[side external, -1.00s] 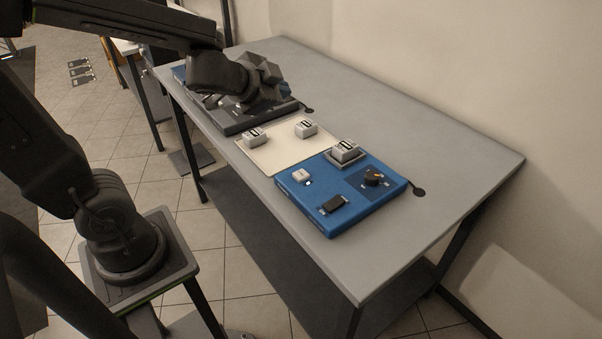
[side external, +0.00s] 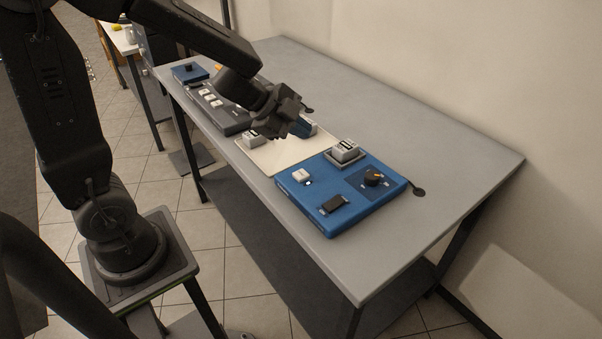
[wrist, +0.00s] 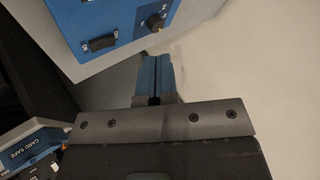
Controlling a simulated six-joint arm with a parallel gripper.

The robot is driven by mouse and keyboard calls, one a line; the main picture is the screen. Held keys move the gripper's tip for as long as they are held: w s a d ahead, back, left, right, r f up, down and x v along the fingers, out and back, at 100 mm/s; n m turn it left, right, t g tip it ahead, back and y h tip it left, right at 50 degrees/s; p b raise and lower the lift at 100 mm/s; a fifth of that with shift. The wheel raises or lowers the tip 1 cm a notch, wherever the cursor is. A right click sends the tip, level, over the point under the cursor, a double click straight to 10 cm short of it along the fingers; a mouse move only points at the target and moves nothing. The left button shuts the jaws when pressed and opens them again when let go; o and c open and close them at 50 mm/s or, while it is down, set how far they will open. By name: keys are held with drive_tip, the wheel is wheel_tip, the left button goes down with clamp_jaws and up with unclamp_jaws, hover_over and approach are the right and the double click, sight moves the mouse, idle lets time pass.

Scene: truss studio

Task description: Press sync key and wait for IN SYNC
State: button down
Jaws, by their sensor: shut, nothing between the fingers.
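My gripper (side external: 300,127) is shut and empty, above the far edge of the cream mat. Its blue fingertips (wrist: 154,78) lie together in the wrist view. The dark grey console (side external: 232,122) to the left carries several white keys (side external: 210,95). The blue box (side external: 335,222) to the right carries one white key (side external: 301,176) beside a small lit spot. I cannot read which key is the sync key, and no IN SYNC text is legible. My gripper is apart from all these keys.
The blue box also has a black rocker (side external: 333,204), a knob (side external: 373,176) and a grey module (side external: 345,151). Another grey module (side external: 253,138) sits on the cream mat (side external: 275,157). A label reading CARD SAFE (wrist: 38,151) shows in the wrist view. The table's right side is clear.

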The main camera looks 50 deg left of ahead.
sight(301, 175)
drive_tip(key=shift+f, duration=4.4)
drive_tip(key=shift+f, duration=0.4)
drive_tip(key=shift+f, duration=0.45)
drive_tip(key=shift+r, duration=0.9)
drive_tip(key=shift+r, duration=2.5)
